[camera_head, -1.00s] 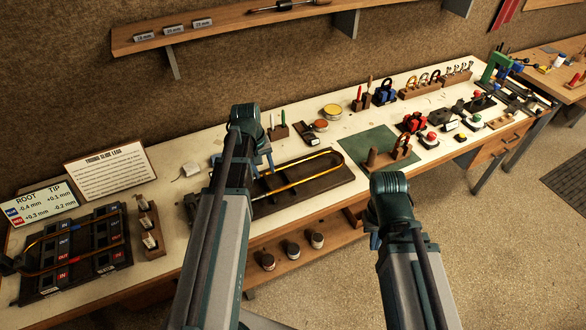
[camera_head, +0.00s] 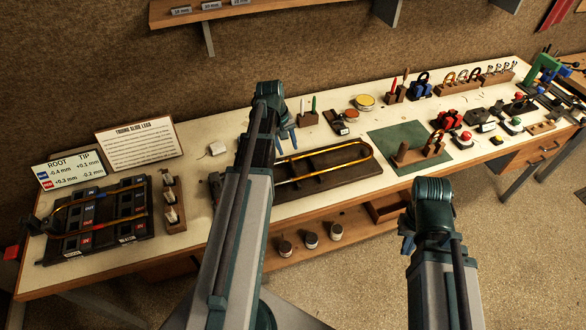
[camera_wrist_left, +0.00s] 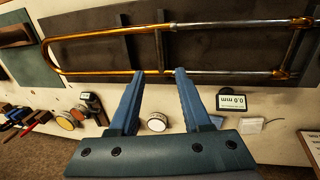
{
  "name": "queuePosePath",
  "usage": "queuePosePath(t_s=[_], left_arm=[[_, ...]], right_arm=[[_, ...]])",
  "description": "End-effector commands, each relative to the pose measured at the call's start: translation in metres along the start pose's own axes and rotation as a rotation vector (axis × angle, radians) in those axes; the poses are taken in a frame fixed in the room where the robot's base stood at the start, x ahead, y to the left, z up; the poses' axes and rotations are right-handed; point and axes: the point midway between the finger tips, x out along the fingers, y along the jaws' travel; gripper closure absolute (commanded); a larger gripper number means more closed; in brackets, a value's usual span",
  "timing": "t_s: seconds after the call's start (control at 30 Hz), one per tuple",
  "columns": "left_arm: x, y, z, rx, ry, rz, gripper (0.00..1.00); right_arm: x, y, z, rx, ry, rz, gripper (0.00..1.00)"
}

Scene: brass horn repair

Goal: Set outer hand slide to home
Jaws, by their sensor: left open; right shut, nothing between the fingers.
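A long brass U-shaped slide (camera_head: 330,176) lies on a dark board (camera_head: 325,160) mid-bench, its curved bow toward the right. In the left wrist view its brass tubes (camera_wrist_left: 100,69) run across the top, joining silvery tubes at the right. My right gripper (camera_head: 405,240) is shut and empty, in front of the bench, away from the slide.
A black rack (camera_head: 95,225) at the left holds another brass tube. A gauge reading 0.0 mm (camera_wrist_left: 232,102) lies beside the slide board. A green mat (camera_head: 385,143) with a wooden stand is to the right. Small jars (camera_head: 311,240) sit on the shelf below.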

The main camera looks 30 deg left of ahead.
Motion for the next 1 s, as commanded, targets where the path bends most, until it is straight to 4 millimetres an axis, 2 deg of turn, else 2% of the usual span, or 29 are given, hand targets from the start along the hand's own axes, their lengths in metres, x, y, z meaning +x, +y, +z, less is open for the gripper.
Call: queuePosePath(t_s=[0.03, 0.1, 0.6, 0.73, 1.0], left_arm=[[0.015, -0.001, 0.0, 0.0, 0.0, 0.0, 0.52], [0.026, -0.001, 0.0, 0.0, 0.0, 0.0, 0.52], [0.094, -0.001, 0.0, 0.001, 0.0, 0.0, 0.52], [0.101, 0.0, 0.0, 0.001, 0.0, 0.0, 0.52], [0.1, 0.0, 0.0, 0.0, 0.0, 0.0, 0.52]], right_arm=[[0.015, -0.001, -0.001, -0.002, 0.0, 0.0, 1.0], [0.025, -0.002, -0.002, -0.004, 0.0, 0.001, 1.0], [0.092, -0.009, -0.005, -0.002, 0.0, 0.001, 1.0], [0.099, -0.009, -0.006, -0.002, 0.0, 0.001, 1.0], [0.098, -0.009, -0.006, -0.001, 0.0, 0.001, 1.0]])
